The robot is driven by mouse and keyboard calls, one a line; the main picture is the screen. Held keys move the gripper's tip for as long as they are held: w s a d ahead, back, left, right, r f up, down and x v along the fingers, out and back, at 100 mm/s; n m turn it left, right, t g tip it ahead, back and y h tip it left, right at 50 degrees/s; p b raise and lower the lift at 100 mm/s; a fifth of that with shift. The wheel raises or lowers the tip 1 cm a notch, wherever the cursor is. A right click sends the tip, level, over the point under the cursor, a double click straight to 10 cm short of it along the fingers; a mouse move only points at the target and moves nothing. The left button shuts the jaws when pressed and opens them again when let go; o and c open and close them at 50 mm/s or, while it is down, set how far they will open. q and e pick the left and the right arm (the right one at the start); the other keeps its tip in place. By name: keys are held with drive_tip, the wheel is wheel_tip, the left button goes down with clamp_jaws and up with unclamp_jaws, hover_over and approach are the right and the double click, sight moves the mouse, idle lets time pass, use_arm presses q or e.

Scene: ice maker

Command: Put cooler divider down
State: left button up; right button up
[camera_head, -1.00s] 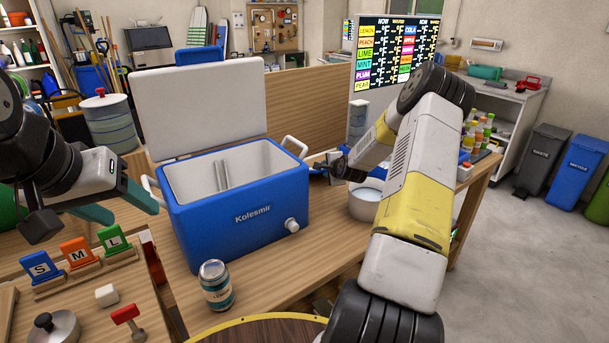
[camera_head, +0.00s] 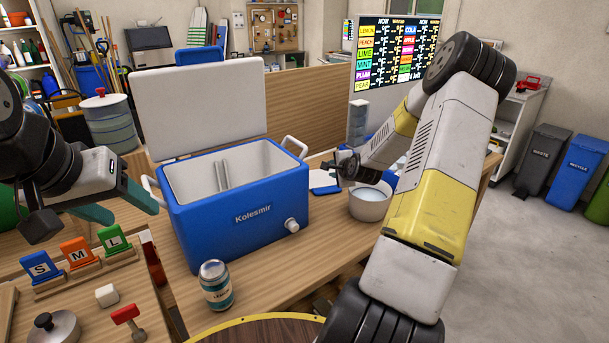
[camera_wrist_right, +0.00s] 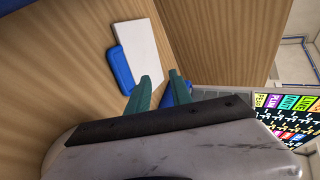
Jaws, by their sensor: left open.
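In the right wrist view the divider (camera_wrist_right: 143,48) lies ahead of my right gripper (camera_wrist_right: 160,76). The green fingers are apart with nothing held between them, and the divider is clear of them. In the head view my right gripper (camera_head: 345,165) is partly hidden by its arm. The blue cooler (camera_head: 240,220) stands open, its white lid raised. My left gripper (camera_head: 120,203) is open and empty, left of the cooler.
A bowl (camera_head: 370,205) stands close to my right gripper. A can (camera_head: 215,286) stands in front of the cooler. A wooden board (camera_head: 310,105) rises behind the table. S, M and L blocks (camera_head: 78,252) stand at the left. A blue object (camera_wrist_right: 180,93) shows beyond the right fingers.

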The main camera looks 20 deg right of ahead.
wheel_tip(320, 180, up, 7)
drive_tip(key=s, duration=0.2)
drive_tip(key=s+a+r+n+g, duration=0.3)
drive_tip(key=s+a+r+n, duration=0.7)
drive_tip(key=s+a, duration=0.3)
drive_tip(key=s+a+r+n+g+y, duration=0.1)
drive_tip(key=s+a+n, duration=0.3)
drive_tip(key=s, duration=0.7)
drive_tip(key=s+a+r+n+g+y, duration=0.1)
drive_tip(key=s+a+r+n, duration=0.3)
drive_tip(key=s, duration=0.7)
drive_tip(key=shift+s+a+n+g+y, duration=0.3)
drive_tip(key=shift+s+a+n+g, duration=0.05)
drive_tip(key=shift+a+n+g, duration=0.15)
drive_tip(key=shift+r, duration=0.1)
